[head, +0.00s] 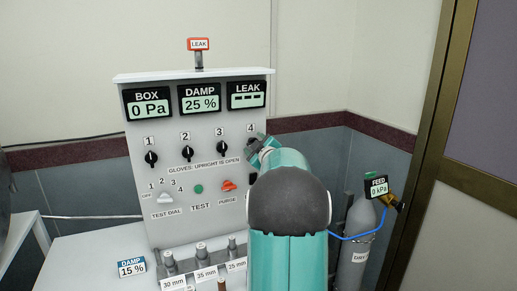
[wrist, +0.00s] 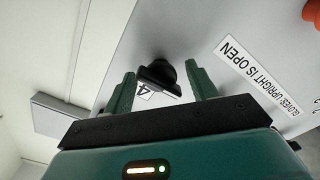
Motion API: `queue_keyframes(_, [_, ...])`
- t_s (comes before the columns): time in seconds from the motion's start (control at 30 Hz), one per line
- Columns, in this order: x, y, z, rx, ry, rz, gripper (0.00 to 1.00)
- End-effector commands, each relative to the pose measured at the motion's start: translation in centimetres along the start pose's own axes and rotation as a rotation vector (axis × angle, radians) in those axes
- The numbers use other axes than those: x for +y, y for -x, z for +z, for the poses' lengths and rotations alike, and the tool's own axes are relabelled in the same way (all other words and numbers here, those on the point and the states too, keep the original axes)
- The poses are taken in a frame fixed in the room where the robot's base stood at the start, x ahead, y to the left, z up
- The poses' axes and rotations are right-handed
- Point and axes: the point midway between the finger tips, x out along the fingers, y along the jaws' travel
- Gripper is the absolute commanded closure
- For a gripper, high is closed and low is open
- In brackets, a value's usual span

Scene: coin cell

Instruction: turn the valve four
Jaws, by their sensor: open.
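Valve four is a black knob (wrist: 158,74) with a bar-shaped grip, on the grey panel (head: 168,225) beside a label "4". In the wrist view it shows between the two green fingers of my gripper (wrist: 162,78). The gripper is open, with a finger on each side and a visible gap to the knob. In the head view my gripper (head: 258,147) is at the panel just under the "4" label and mostly hides this knob. Whether a finger touches the panel I cannot tell.
Valves one (head: 151,159), two (head: 187,152) and three (head: 221,148) sit in a row to the left. A grey gas cylinder (head: 358,225) stands at right.

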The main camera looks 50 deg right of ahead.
Motion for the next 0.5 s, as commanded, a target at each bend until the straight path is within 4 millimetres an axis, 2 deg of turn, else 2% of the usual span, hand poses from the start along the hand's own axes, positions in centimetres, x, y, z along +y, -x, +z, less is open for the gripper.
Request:
queue_keyframes(0.17, [0.1,2.0,-0.1,-0.001,0.0,0.001,0.43])
queue_keyframes(0.5, [0.1,9.5,0.0,-0.002,0.0,0.002,0.43])
